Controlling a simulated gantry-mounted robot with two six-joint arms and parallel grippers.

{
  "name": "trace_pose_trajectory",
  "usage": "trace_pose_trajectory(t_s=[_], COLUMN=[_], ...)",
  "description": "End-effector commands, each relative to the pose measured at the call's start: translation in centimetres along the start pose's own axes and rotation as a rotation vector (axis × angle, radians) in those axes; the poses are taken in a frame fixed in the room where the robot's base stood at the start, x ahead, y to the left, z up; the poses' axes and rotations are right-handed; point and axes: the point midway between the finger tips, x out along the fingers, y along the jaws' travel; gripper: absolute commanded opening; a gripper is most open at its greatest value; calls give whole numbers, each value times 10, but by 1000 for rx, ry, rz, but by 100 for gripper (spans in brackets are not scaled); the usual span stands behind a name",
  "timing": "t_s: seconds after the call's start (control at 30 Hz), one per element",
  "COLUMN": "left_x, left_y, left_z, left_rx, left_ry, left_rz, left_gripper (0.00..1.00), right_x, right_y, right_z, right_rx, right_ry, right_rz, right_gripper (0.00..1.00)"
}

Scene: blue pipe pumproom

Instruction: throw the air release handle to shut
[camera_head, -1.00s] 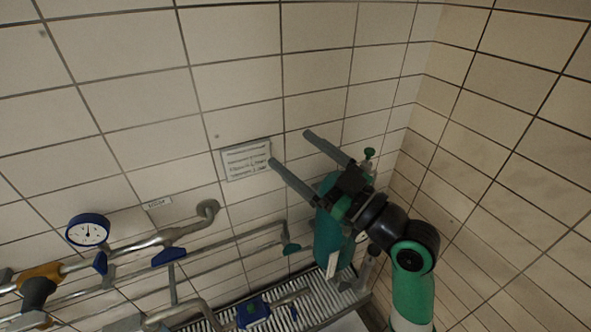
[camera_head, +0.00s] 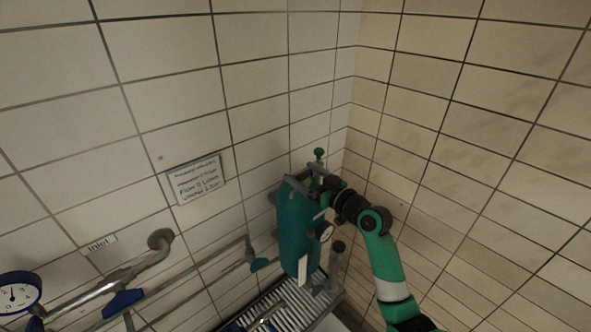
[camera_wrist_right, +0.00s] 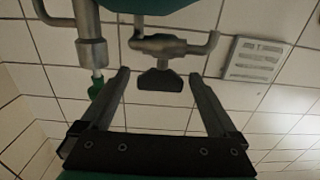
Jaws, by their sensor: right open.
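The teal tank (camera_head: 297,232) stands in the corner; in the right wrist view its underside-up edge (camera_wrist_right: 160,5) fills the top. A dark wing-shaped handle (camera_wrist_right: 160,81) on a grey pipe fitting (camera_wrist_right: 172,45) at the tank appears to be the air release handle; no label on it shows. My right gripper (camera_head: 303,178) is open at the top of the tank. In the right wrist view its two fingers (camera_wrist_right: 157,84) lie either side of the handle, with gaps on both sides; depth is hard to judge. My left gripper is not in view.
A green knob (camera_head: 319,154) tops a pipe by the tank; it also shows left of the fingers in the wrist view (camera_wrist_right: 95,88). A sign (camera_head: 197,180) hangs on the wall. Pipes (camera_head: 205,262) run low left.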

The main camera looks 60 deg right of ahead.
Motion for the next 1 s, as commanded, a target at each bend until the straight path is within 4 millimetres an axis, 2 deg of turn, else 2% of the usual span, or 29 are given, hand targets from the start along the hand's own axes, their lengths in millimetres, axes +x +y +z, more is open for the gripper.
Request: trace_pose_trajectory(t_s=[0.1, 0.2, 0.53, 1.0], left_x=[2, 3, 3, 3], left_y=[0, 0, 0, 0], left_z=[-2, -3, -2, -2], left_rx=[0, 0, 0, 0], left_ry=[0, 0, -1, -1], left_rz=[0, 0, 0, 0], left_gripper=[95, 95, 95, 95], right_x=[20, 29, 33, 33], right_y=[0, 0, 0, 0], right_z=[-1, -1, 0, 0], right_rx=[0, 0, -1, 0], right_ry=[-1, 0, 0, 1], right_rz=[-2, -1, 0, 0], right_gripper=[95, 95, 93, 9])
